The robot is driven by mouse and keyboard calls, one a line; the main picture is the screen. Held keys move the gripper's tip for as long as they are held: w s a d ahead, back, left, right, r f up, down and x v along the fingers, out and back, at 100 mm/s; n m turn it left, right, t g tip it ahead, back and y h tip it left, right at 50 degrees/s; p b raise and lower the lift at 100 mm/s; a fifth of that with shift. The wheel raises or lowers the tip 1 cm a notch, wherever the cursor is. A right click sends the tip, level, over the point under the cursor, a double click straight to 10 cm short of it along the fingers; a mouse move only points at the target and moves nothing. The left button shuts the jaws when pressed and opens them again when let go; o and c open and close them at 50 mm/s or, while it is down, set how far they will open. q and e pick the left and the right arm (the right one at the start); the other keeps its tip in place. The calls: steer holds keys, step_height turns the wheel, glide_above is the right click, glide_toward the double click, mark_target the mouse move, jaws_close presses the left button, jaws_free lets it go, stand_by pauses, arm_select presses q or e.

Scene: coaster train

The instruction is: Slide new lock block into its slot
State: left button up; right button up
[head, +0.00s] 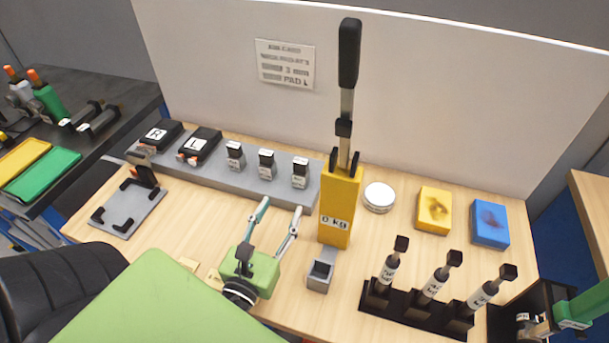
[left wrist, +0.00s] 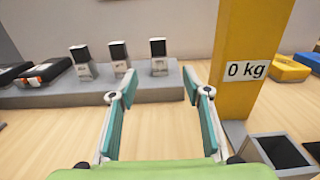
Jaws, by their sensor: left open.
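Three small grey blocks with black tops and white labels stand in a row on a grey shelf (head: 215,178): a left one (head: 234,156), a middle one (head: 266,164) and a right one (head: 300,173). I cannot tell which is the new lock block, and no slot is clearly identifiable. The row also shows in the left wrist view, where the right block (left wrist: 159,58) is nearest the gap between my fingers. My left gripper (head: 282,206) is open and empty, in front of the shelf, apart from the blocks. My right gripper (head: 533,322) is partly visible at the lower right; its jaws are unclear.
A yellow lever post (head: 340,205) marked 0 kg stands right of my left gripper, with a small grey open box (head: 319,277) before it. Black cases marked R (head: 160,134) and L (head: 200,143) lie on the shelf. A black rack (head: 412,314) holds three upright handled cylinders.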

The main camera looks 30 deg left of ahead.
mark_target(299, 173)
arm_select(q)
steer(key=shift+w+a+f, duration=0.1)
steer(key=shift+w+f, duration=0.25)
steer(key=shift+f, duration=0.35)
steer(key=shift+w+a, duration=0.1)
steer(key=shift+w, duration=0.3)
steer(key=p+x, duration=0.2)
steer(key=x, duration=0.5)
steer(key=shift+w+r, duration=0.1)
steer(key=shift+r, duration=0.05)
steer(key=shift+w+a+p, duration=0.1)
steer(key=shift+w+p, duration=0.2)
steer(key=shift+w, duration=0.15)
steer(key=shift+w+a+r, duration=0.1)
steer(key=shift+w, duration=0.1)
steer(key=p+x, duration=0.2)
steer(key=x, duration=0.2)
steer(key=shift+w+a, duration=0.15)
steer(key=shift+w, duration=0.2)
jaws_close()
arm_select(e)
steer(key=r, duration=0.2)
steer(key=w+r, duration=0.1)
steer(key=shift+a+r, duration=0.1)
steer(key=shift+r, duration=0.25)
